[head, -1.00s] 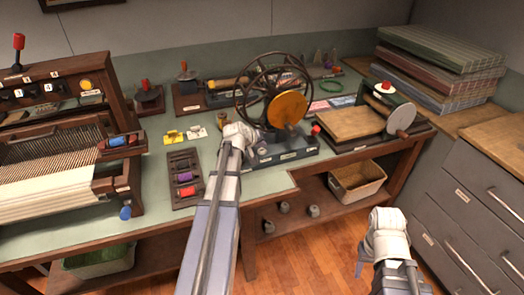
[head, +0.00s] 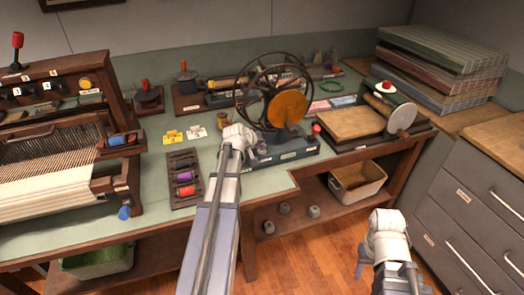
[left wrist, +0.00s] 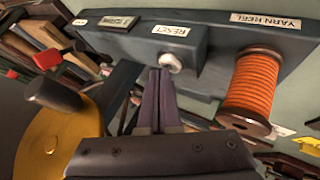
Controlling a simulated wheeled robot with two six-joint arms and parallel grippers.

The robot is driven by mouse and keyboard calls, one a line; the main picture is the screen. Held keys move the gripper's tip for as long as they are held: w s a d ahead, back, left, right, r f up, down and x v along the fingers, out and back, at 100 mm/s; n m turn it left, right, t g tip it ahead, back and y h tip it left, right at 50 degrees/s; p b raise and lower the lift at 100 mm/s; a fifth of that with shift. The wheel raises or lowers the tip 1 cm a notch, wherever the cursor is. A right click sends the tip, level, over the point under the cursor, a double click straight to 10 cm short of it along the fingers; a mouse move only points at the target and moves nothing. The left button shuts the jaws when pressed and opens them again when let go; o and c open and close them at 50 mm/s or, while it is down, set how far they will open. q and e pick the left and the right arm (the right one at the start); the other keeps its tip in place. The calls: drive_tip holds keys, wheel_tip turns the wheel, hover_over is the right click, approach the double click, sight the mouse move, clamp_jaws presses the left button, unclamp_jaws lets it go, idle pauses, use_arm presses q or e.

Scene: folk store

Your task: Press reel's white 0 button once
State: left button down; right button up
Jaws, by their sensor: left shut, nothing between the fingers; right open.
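The yarn reel (head: 290,148) is a dark blue-grey base with a spoked wheel (head: 268,95) and a yellow-orange disc (head: 288,107), standing at the middle of the bench. In the left wrist view its base bears a small white round button (left wrist: 171,62) on a block labelled RESET (left wrist: 170,31). No 0 is legible on it. My left gripper (head: 240,134) is at the reel's front left. In the left wrist view its fingers (left wrist: 160,76) are shut and empty, tips close beside the button; I cannot tell if they touch. My right gripper (head: 361,262) is low at the right, open, away from the bench.
An orange yarn spool (left wrist: 253,85) stands on the reel base right of the button. A dark crank knob (left wrist: 54,95) and the disc are at the left. A loom (head: 60,165) fills the bench's left; a dark tray (head: 184,178) lies between.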

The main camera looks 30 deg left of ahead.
sight(261, 151)
use_arm(q)
drive_tip(key=shift+f+b, duration=0.4)
drive_tip(key=shift+r, duration=0.1)
idle(0.5)
drive_tip(key=shift+r+p, duration=0.8)
drive_tip(key=shift+p, duration=0.15)
drive_tip(key=shift+r, duration=0.1)
wheel_tip(261, 151, up, 5)
drive_tip(key=p, duration=0.5)
idle(0.4)
